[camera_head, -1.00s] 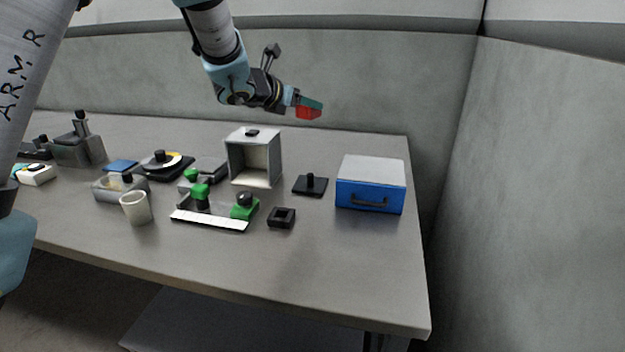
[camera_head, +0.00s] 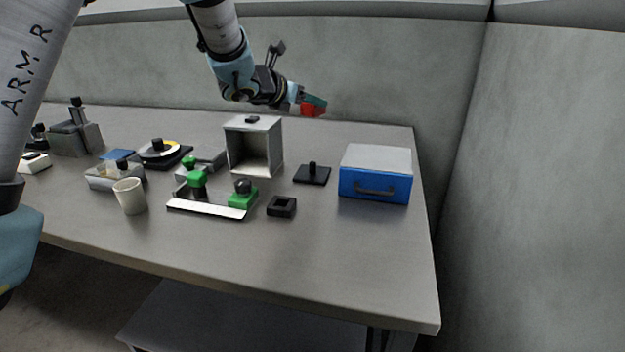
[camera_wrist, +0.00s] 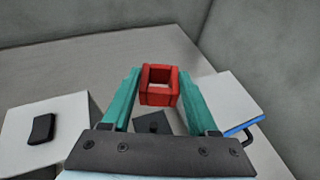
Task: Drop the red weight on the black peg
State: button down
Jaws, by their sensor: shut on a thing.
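My gripper (camera_head: 313,103) is shut on the red weight (camera_head: 311,110) and holds it in the air above the back of the table. In the wrist view the red weight (camera_wrist: 159,86) is a square ring with an open middle, between the two teal fingers of my gripper (camera_wrist: 158,90). The black peg (camera_head: 312,167) stands upright on a flat black square base on the table, below the weight in the head view. In the wrist view part of the black base (camera_wrist: 152,123) shows beneath the weight; the peg is largely hidden there.
A blue drawer box (camera_head: 375,187) stands right of the peg. An open grey box (camera_head: 236,150) stands left of it. The front right table is clear.

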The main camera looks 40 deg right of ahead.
jog(key=b, duration=0.6)
send_over(309, 174)
notch_tip(309, 174, down, 6)
notch_tip(309, 174, down, 10)
jog(key=shift+s+f+p, duration=0.1)
jog(key=shift+f+p, duration=0.05)
jog(key=shift+p, duration=0.7)
jog(key=shift+f, duration=0.15)
jog(key=shift+c, duration=0.8)
grip_release()
jog(key=b+v, duration=0.2)
jog(key=v, duration=1)
jog(key=shift+a, duration=0.15)
